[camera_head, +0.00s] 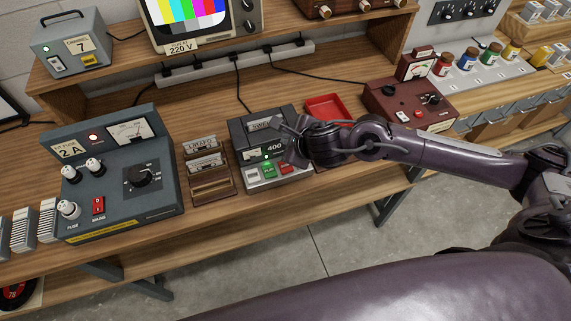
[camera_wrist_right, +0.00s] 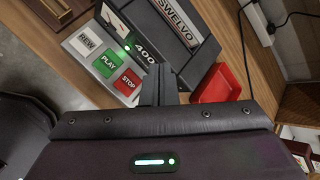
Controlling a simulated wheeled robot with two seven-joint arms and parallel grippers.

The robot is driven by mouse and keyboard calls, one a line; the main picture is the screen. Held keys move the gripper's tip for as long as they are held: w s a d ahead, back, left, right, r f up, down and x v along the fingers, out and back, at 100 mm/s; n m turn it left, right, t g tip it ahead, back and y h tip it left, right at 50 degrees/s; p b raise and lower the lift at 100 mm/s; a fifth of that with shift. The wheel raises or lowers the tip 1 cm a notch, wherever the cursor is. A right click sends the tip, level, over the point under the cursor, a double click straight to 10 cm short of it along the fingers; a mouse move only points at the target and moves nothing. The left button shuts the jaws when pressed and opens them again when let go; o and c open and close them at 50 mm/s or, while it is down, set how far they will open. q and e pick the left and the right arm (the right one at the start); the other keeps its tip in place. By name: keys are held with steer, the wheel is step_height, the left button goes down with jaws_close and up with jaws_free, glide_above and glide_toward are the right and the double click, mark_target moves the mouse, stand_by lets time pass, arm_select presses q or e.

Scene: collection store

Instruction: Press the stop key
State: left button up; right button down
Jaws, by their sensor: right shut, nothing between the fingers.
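The stop key is a red key marked STOP (camera_wrist_right: 127,82) at the right end of a row of keys on a grey cassette deck (camera_wrist_right: 178,60). It shows as a small red key in the head view (camera_head: 287,168). The green PLAY key (camera_wrist_right: 110,63) is beside it, and the white REW key (camera_wrist_right: 88,40) is at the far end. My right gripper (camera_wrist_right: 159,72) is shut and empty. Its fingertips appear just right of the stop key in the wrist view, over the deck; contact cannot be told. My left gripper is not in view.
A power strip (camera_head: 235,62) runs along the back.

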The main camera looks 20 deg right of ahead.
mark_target(288, 168)
steer(key=shift+f, duration=0.1)
step_height(288, 168, down, 8)
steer(key=b, duration=0.6)
steer(key=shift+b, duration=0.35)
steer(key=shift+f+b, duration=0.3)
steer(key=shift+b, duration=0.1)
stand_by(1.1)
steer(key=shift+f+b, duration=0.4)
steer(key=shift+b, duration=0.3)
steer(key=shift+f+b, duration=0.45)
steer(key=shift+b, duration=0.15)
stand_by(0.5)
steer(key=shift+r, duration=0.1)
steer(key=shift+r+p, duration=0.5)
steer(key=shift+r, duration=0.25)
